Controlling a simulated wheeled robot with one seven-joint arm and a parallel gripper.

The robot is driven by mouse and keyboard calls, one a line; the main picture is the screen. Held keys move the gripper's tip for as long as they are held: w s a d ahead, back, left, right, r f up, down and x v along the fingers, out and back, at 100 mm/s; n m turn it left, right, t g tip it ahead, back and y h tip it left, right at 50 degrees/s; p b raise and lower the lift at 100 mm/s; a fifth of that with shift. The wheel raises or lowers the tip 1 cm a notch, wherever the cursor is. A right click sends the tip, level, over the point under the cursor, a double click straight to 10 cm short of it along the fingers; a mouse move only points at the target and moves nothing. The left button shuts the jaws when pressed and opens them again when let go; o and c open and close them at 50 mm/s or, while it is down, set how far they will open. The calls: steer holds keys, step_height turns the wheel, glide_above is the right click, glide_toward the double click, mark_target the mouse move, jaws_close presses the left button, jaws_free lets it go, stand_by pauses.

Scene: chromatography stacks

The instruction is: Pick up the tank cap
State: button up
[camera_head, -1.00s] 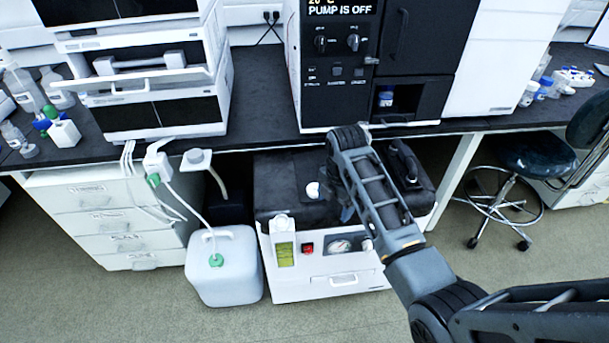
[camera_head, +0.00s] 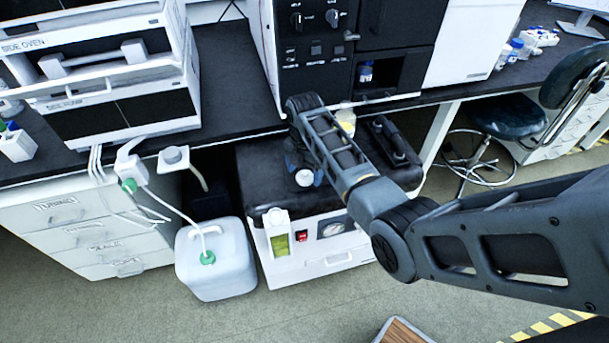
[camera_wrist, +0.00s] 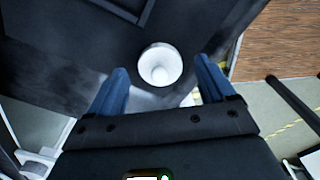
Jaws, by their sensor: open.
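The tank cap, a small white round piece (camera_head: 305,178), sits on the black top of the white unit under the bench. In the wrist view the white cap (camera_wrist: 160,65) looks round with a paler centre, just beyond and between my fingertips. My gripper (camera_wrist: 162,78) is open, with one blue finger to each side of the cap and nothing held. In the head view my gripper (camera_head: 306,170) is at the cap, partly hidden by my arm. I cannot tell how high the fingers are above the top.
The white unit (camera_head: 330,257) has a black top (camera_head: 262,170). A white jug (camera_head: 215,265) with a tube stands left. The dark bench (camera_head: 235,75) overhangs behind.

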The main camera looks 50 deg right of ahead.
steer(key=shift+f, duration=0.4)
steer(key=c, duration=1.1)
steer(key=shift+r, duration=0.15)
